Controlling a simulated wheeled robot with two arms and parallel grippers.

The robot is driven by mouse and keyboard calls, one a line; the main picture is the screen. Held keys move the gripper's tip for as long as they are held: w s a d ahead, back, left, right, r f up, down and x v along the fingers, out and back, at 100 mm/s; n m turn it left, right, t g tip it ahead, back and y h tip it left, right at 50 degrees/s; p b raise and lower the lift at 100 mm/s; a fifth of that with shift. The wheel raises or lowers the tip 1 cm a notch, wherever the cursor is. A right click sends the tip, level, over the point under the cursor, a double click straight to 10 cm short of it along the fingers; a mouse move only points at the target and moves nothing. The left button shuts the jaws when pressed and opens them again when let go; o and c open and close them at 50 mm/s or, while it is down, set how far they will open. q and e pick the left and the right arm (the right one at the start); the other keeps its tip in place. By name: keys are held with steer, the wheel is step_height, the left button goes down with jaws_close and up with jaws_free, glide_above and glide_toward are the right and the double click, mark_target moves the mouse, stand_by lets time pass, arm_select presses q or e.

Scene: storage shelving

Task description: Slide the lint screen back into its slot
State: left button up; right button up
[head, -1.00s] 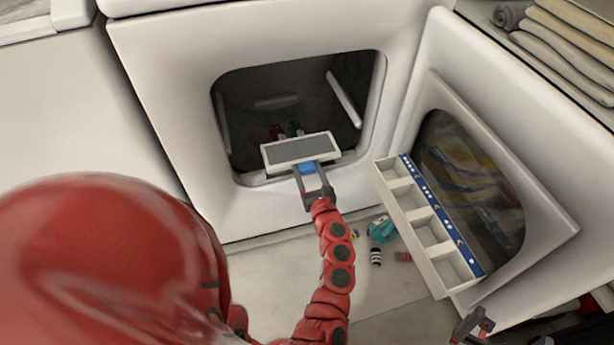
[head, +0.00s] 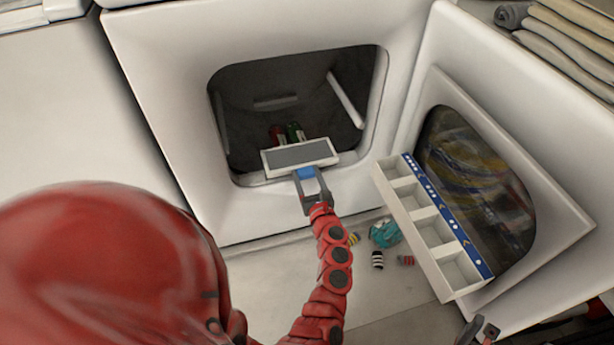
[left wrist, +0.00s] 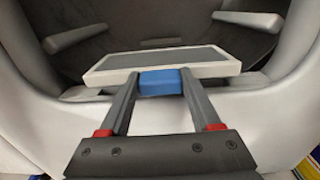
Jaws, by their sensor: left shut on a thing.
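The lint screen (head: 300,154) is a flat grey mesh panel in a white frame with a blue handle (head: 305,173). My left gripper (head: 311,184) is shut on the blue handle; the left wrist view also shows the handle (left wrist: 160,82) between the two fingers. The screen (left wrist: 165,63) is held roughly level at the lower lip of the dryer's opening (head: 295,95). I cannot tell whether it touches the lip, and the slot itself is hidden behind or below the screen. My right gripper (head: 483,332) is at the bottom right edge, partly cut off.
The open dryer door (head: 540,190) stands to the right, with a white compartment tray (head: 440,268) in front of it. Socks and a teal cloth (head: 385,233) lie on the floor. Red and green items (head: 287,134) are inside the drum. Folded towels (head: 570,50) lie at top right.

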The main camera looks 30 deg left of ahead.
arm_select(q)
steer(key=shift+f+b, duration=0.35)
steer(key=shift+b, duration=0.05)
steer(key=shift+r, duration=0.1)
steer(key=o, duration=1.5)
steer(key=shift+c, duration=0.2)
steer(key=shift+r+p, duration=0.4)
steer(key=shift+p, duration=0.25)
steer(key=shift+r+p, duration=0.55)
steer(key=shift+p, duration=0.2)
steer(key=v, duration=0.7)
steer(key=shift+s+d+f+p, duration=0.15)
steer(key=shift+s+f+p, duration=0.1)
steer(key=shift+f+p, duration=0.1)
